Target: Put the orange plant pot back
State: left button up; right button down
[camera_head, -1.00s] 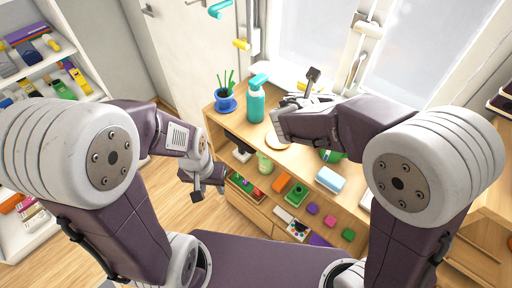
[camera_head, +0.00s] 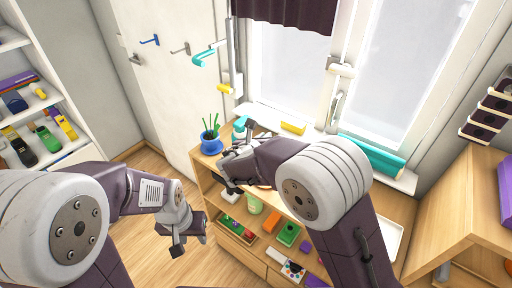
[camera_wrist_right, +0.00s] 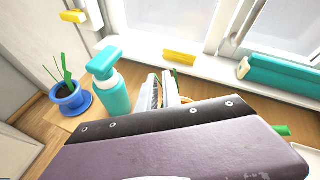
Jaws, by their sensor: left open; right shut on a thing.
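My right gripper (camera_wrist_right: 168,90) is shut above the cabinet top, beside the teal spray bottle (camera_wrist_right: 112,85). A small patch of orange, seemingly part of the orange plant pot (camera_wrist_right: 186,100), shows at its fingers in the right wrist view; the rest is hidden by my arm. In the head view my right gripper (camera_head: 236,160) and wrist hide what it holds. A round orange-tan edge (camera_head: 263,187) shows below my arm on the cabinet top. My left gripper (camera_head: 185,238) is open and empty, low in front of the cabinet's left side.
A blue pot with a green plant (camera_head: 210,140) stands at the cabinet's left back corner, with the bottle (camera_head: 241,126) close to my right gripper. A yellow block (camera_head: 293,128) and a teal roll (camera_head: 370,156) lie on the windowsill. Shelves below hold colored boxes.

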notch_tip(320, 180, down, 6)
jog(key=w+a, duration=0.1)
jog(key=a, duration=0.1)
jog(key=shift+w+a+p, duration=0.3)
jog(key=shift+a+p, duration=0.1)
jog(key=shift+f, duration=0.15)
jog(key=c, duration=1.5)
grip_release()
